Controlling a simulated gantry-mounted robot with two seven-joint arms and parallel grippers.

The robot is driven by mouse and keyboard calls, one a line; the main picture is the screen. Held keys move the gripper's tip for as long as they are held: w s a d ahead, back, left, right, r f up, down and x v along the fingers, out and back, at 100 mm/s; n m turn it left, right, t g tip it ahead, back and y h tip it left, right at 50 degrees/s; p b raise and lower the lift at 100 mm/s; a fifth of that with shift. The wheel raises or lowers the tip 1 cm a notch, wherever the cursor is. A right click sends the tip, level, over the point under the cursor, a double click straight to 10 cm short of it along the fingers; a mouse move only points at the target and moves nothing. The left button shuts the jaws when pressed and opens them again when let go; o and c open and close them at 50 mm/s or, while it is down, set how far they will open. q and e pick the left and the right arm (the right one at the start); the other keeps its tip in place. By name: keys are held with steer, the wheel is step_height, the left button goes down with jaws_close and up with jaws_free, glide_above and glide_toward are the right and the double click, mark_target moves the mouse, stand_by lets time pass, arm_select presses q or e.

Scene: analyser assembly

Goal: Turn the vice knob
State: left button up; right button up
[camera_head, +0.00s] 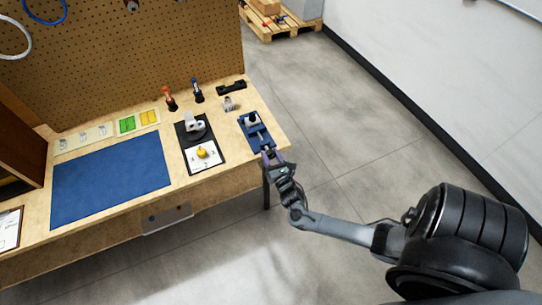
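The blue vice (245,128) stands at the right end of the workbench, with a dark and light part between its jaws. My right gripper (272,156) is at the vice's near end, by the bench's front right corner. Its fingers are around or right beside the place where the vice knob would be. The knob itself cannot be made out, and the fingers are too small to tell whether they are open or shut on it. My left gripper is out of view.
On the workbench are a blue mat (110,180), a black-and-white board with a yellow knob (202,152), two screwdriver-like tools (170,98), and a small grey part (229,104). A pegboard (130,60) rises behind. Open floor lies to the right.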

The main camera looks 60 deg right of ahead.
steer(key=shift+c, duration=0.9)
steer(key=shift+m, duration=0.3)
